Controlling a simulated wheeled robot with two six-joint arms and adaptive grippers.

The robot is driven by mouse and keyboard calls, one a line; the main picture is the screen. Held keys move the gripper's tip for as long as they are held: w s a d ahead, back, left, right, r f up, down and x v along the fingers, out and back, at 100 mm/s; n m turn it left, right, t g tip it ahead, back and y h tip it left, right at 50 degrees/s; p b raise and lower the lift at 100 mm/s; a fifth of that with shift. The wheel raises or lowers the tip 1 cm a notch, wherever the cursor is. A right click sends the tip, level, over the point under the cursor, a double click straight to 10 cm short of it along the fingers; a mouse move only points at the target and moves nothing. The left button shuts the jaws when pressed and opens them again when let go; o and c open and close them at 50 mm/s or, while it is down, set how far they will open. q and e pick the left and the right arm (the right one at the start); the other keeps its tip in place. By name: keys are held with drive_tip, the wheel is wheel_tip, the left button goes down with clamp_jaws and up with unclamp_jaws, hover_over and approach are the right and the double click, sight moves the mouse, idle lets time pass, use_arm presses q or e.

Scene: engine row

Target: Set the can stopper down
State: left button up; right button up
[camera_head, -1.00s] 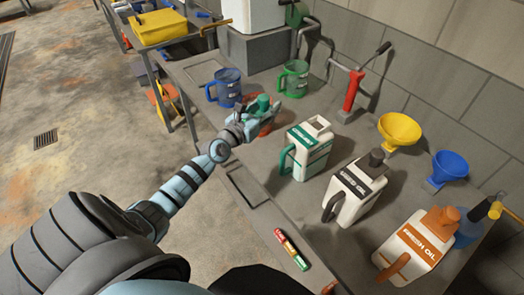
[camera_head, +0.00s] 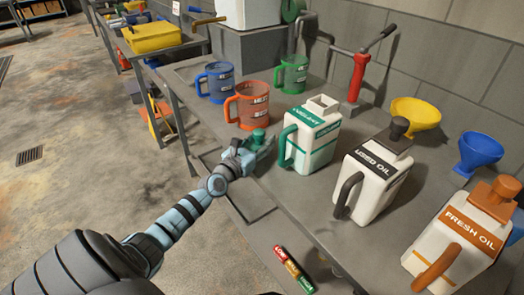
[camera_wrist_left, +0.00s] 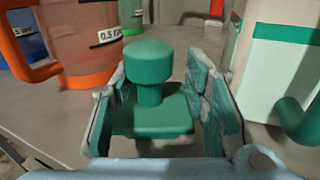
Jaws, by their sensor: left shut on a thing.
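The green can stopper (camera_head: 258,136) has a round knob above a flat square base, and it stands upright in the left wrist view (camera_wrist_left: 148,70). My left gripper (camera_head: 248,150) is shut on it, with a finger on either side of its base in the left wrist view (camera_wrist_left: 160,120). The gripper is just left of the white coolant can (camera_head: 318,135) with green handle and bands, at the bench's front edge side. I cannot tell whether the stopper's base touches the bench (camera_head: 262,205). My right gripper is not in view.
An orange measuring jug (camera_head: 254,104) stands close behind the gripper, with blue (camera_head: 219,80) and green (camera_head: 292,74) jugs beyond. The used oil can (camera_head: 372,175) and fresh oil can (camera_head: 462,235) stand to the right. Bare bench lies in front of the coolant can.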

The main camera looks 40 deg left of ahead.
use_arm(q)
drive_tip(key=shift+r, duration=0.1)
drive_tip(key=o, duration=1.2)
drive_tip(key=shift+c, duration=0.2)
